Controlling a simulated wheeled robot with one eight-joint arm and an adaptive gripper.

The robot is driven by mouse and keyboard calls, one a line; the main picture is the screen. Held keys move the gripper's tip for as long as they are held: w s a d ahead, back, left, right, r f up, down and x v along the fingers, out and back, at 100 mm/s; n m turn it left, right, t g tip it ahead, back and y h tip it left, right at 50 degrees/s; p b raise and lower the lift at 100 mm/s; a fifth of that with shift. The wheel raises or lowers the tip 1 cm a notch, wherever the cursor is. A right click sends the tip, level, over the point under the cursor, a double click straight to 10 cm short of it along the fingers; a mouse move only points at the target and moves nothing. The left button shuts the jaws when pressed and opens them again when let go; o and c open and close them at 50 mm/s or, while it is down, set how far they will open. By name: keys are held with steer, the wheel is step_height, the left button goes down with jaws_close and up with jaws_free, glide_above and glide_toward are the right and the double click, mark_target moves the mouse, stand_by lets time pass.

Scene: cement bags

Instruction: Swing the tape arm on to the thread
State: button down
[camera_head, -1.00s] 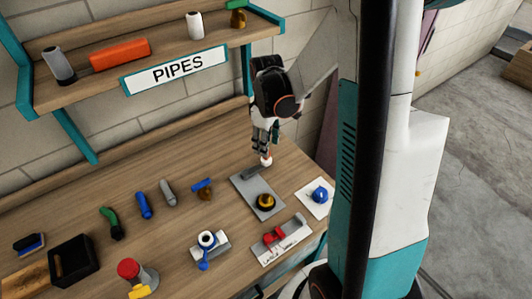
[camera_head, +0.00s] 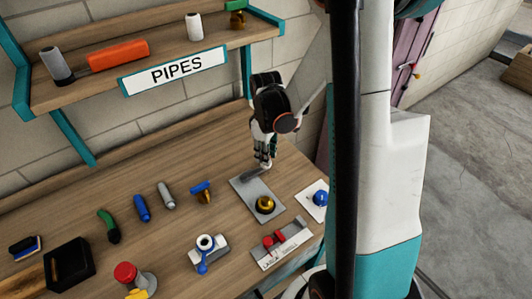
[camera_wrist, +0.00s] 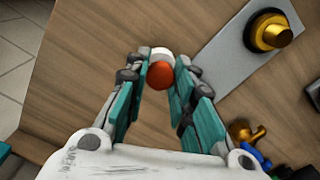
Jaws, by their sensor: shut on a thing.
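A grey plate (camera_head: 246,193) lies on the bench and carries a brass round threaded fitting (camera_head: 265,204); the fitting also shows at the upper right of the wrist view (camera_wrist: 268,32).
A white plate with a blue knob (camera_head: 320,198) is right of the grey plate. A label plate with a red part (camera_head: 274,240) and a blue-handled fitting (camera_head: 203,250) stand nearer. Blue and brass valve (camera_head: 201,190) is left. A shelf (camera_head: 150,80) hangs above.

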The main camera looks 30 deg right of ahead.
steer(key=shift+s+m+b, duration=0.35)
steer(key=shift+s+m, duration=0.45)
steer(key=shift+m, duration=0.3)
steer(key=s+m, duration=0.2)
steer(key=shift+a+m+b, duration=0.3)
steer(key=s+m, duration=0.1)
steer(key=a+m, duration=0.1)
steer(key=shift+s+m, duration=0.35)
steer(key=shift+m, duration=0.05)
steer(key=m, duration=0.1)
steer(key=s+a+m+b, duration=0.1)
steer(key=shift+s+a+m, duration=0.2)
steer(key=shift+s+m, duration=0.05)
steer(key=shift+m, duration=0.05)
steer(key=a+m, duration=0.1)
steer(key=s+a+m, duration=0.1)
steer(key=m, duration=0.2)
steer(key=shift+s+a, duration=0.25)
steer(key=shift+a, duration=0.15)
steer(key=shift+s+a+m+b, duration=0.2)
steer(key=shift+a+m, duration=0.45)
steer(key=shift+m, duration=0.35)
steer(key=shift+s+a+m+b, duration=0.1)
steer(key=shift+a+m+b, duration=0.1)
steer(key=shift+a+m, duration=0.6)
steer(key=shift+d, duration=0.15)
